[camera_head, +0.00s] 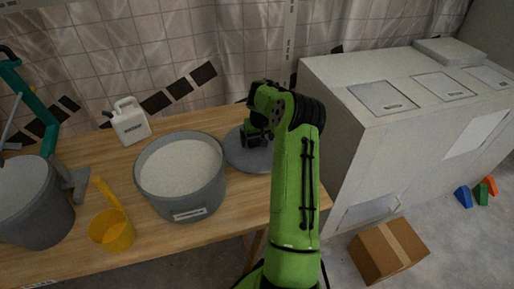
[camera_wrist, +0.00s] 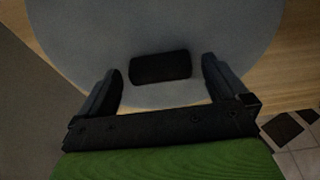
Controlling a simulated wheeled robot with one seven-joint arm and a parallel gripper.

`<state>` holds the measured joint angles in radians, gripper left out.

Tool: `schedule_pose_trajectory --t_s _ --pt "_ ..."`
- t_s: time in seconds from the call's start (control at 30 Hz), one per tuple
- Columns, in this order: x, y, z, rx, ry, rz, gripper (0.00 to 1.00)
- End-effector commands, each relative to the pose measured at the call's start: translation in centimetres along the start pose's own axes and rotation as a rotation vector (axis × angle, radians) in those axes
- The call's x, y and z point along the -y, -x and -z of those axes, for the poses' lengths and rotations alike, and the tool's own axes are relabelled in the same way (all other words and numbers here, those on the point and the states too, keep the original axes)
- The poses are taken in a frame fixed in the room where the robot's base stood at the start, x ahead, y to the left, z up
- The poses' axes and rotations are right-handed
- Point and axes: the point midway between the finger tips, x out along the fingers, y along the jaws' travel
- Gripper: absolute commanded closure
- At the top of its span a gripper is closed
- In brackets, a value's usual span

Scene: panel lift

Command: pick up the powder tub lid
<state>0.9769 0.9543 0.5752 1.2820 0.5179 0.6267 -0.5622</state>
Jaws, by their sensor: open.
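The powder tub lid (camera_head: 237,155) is a grey disc lying on the wooden table, to the right of the open tub of white powder (camera_head: 181,178). In the wrist view the lid (camera_wrist: 160,30) fills most of the upper picture, with a black block-like handle (camera_wrist: 161,67) near its lower edge. My gripper (camera_wrist: 162,78) is open, with one finger on each side of the handle and a gap on both sides. In the head view my gripper (camera_head: 255,135) is over the lid, and my arm hides the lid's right part.
On the wooden table (camera_head: 150,240) are a yellow scoop cup (camera_head: 112,232), a white jug (camera_head: 130,122), and a second grey tub (camera_head: 35,205) at the left. A large white cabinet (camera_head: 400,130) stands right of the table. A cardboard box (camera_head: 388,250) is on the floor.

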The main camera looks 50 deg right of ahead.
Motion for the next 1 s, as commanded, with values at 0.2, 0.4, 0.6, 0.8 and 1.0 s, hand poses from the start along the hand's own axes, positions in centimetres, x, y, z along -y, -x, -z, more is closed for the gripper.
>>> schedule_pose_trajectory --t_s 0.2,0.4,0.6,0.8,1.0 --pt "0.0 0.1 0.0 0.001 0.0 0.001 0.28" --pt "0.0 0.1 0.0 0.001 0.0 0.001 0.58" --pt "0.0 0.1 0.0 0.0 0.0 0.001 0.6" --pt "0.1 3.4 1.0 -0.004 0.003 -0.001 0.6" --pt "0.0 8.2 2.3 -0.003 0.001 -0.001 0.6"
